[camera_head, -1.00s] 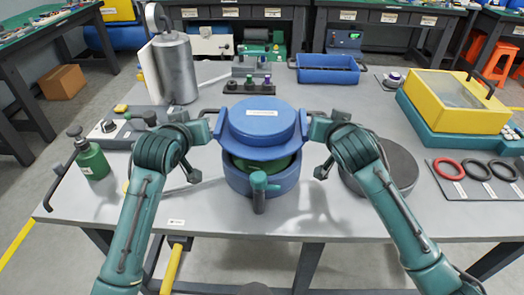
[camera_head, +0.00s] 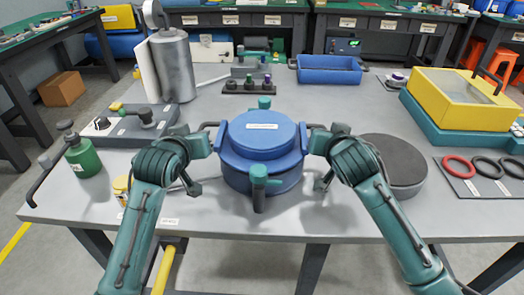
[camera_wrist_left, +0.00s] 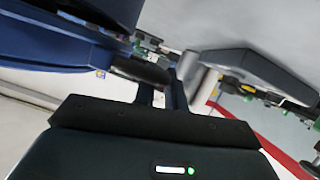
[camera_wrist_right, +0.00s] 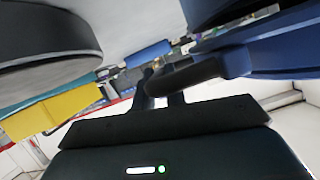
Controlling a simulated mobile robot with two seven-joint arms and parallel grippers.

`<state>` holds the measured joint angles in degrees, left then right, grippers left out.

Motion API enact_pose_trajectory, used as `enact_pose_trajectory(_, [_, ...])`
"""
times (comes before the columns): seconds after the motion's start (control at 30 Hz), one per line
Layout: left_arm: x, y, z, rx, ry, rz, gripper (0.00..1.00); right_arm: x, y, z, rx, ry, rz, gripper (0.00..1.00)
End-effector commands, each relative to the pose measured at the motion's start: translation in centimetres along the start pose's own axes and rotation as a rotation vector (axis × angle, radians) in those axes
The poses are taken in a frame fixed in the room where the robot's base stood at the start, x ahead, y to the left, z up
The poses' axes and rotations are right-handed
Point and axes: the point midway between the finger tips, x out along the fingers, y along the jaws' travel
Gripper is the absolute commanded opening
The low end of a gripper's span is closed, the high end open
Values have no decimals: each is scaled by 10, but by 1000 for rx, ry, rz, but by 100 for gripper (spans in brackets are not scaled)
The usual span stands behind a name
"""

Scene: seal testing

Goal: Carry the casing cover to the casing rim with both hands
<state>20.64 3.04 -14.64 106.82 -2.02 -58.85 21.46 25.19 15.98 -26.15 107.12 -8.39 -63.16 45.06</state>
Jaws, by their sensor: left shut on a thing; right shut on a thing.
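The blue casing cover (camera_head: 262,135) is level over the blue casing (camera_head: 262,182) at the middle of the table. Its flange sits at or very close to the casing rim; I cannot tell whether they touch. The rim itself is hidden under the cover. My left gripper (camera_head: 208,130) is shut on the cover's left handle, and my right gripper (camera_head: 316,130) is shut on the right handle. In the left wrist view the dark handle (camera_wrist_left: 140,70) lies between the fingers; the right wrist view shows the other handle (camera_wrist_right: 190,74). Teal clamps (camera_head: 259,180) stand at the casing's front and back.
A dark round disc (camera_head: 393,165) stands right of the casing, close to my right arm. A green bottle (camera_head: 82,157) and a control box (camera_head: 130,127) are at left.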

Motion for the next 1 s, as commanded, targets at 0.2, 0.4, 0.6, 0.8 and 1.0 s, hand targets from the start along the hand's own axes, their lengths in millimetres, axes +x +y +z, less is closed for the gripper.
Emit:
enact_pose_trajectory(0.2, [4,-1,8,0,7,4,0,4,1,8,1,4,-2,0])
enact_pose_trajectory(0.4, [4,-1,10,0,1,2,21,4,2,10,1,-1,-1,21])
enact_pose_trajectory(0.6, [4,-2,10,0,0,1,34,4,2,10,0,0,-1,34])
enact_pose_trajectory(0.8, [4,-2,10,0,0,0,34,4,2,10,0,0,0,34])
enact_pose_trajectory(1.0, [-14,-2,11,0,1,1,34,4,2,10,0,0,0,34])
